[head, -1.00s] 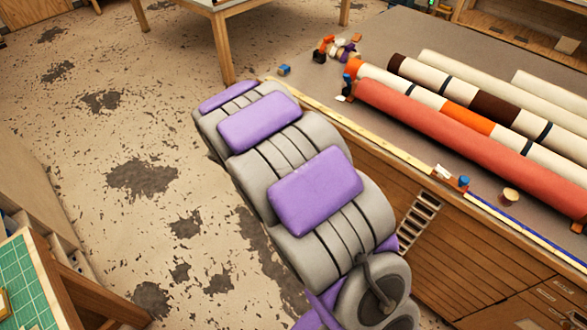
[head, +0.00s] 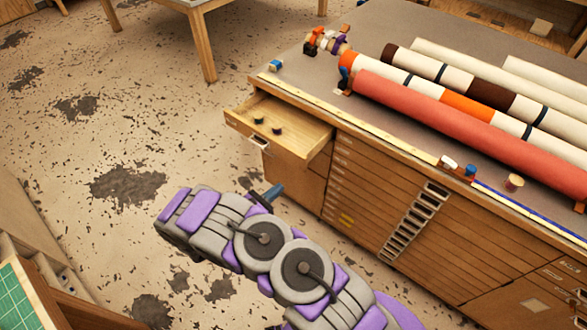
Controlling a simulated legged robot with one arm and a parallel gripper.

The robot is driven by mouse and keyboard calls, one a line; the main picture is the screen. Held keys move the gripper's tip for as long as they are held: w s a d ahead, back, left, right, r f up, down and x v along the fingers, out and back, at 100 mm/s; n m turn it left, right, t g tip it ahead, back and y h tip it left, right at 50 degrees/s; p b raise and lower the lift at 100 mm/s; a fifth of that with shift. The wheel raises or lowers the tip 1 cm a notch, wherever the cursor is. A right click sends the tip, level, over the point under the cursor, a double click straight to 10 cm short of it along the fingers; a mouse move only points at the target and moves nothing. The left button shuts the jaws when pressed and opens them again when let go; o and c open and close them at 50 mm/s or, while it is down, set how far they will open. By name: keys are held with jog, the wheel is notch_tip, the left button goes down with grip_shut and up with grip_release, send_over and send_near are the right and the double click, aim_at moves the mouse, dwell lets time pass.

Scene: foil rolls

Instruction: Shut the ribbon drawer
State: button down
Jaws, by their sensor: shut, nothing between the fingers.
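The ribbon drawer (head: 300,138) stands open at the upper left end of the wooden cabinet (head: 340,185) in the head view. It sticks out to the left, with a pale handle (head: 260,142) on its front and two small dark round items (head: 268,125) inside. My gripper (head: 273,191) shows only in part, as a bluish tip beyond my grey and purple arm. It is shut and empty, below the drawer front in the picture and apart from it.
Long fabric rolls (head: 450,115) and small colourful items (head: 325,42) lie on the cabinet top. A slotted panel (head: 413,222) is on the cabinet front. The floor left of the drawer is free. A green mat (head: 20,305) lies at the lower left.

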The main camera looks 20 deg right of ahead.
notch_tip(320, 180, down, 3)
jog(key=a+n+t, duration=0.1)
jog(key=a, duration=0.1)
jog(key=y+b, duration=0.1)
jog(key=b, duration=0.2)
send_near(301, 165)
jog(key=shift+n+t, duration=0.3)
jog(key=x, duration=0.7)
jog(key=shift+s+d+f, duration=0.1)
jog(key=shift+s+d, duration=0.05)
jog(key=shift+s, duration=0.1)
